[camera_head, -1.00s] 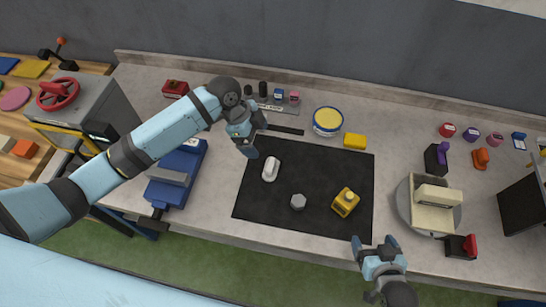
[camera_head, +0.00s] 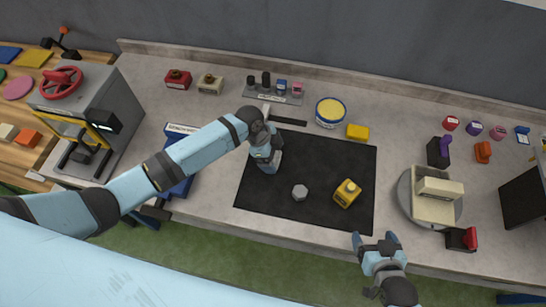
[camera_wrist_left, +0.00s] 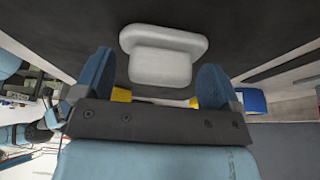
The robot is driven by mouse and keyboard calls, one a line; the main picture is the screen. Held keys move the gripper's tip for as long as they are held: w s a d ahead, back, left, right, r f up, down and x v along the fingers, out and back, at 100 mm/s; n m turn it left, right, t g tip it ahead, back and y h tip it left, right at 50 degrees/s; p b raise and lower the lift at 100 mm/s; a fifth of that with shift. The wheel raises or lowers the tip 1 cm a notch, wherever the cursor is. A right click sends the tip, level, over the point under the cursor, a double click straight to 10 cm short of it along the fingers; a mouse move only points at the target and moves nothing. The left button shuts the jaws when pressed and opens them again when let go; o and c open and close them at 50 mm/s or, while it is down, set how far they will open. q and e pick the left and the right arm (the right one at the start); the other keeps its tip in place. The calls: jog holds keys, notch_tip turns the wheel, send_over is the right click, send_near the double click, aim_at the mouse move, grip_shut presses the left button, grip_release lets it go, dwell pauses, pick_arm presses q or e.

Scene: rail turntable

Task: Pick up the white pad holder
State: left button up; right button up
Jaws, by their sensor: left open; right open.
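The white pad holder (camera_wrist_left: 162,55) shows in the left wrist view as a rounded white plate with a block-like grip, lying on the black mat (camera_head: 315,215). My left gripper (camera_head: 268,164) is over the mat's upper left part. In the left wrist view its two blue fingers (camera_wrist_left: 160,80) are apart, one toward each side of the pad holder's grip, with nothing held. My right gripper (camera_head: 376,241) is open and empty by the front edge of the counter.
A turntable with a beige part (camera_head: 433,205) is at right, a grey press (camera_head: 90,115) at left.

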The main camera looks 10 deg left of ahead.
pick_arm(q)
jog(key=c, duration=1)
jog(key=shift+r, duration=0.1)
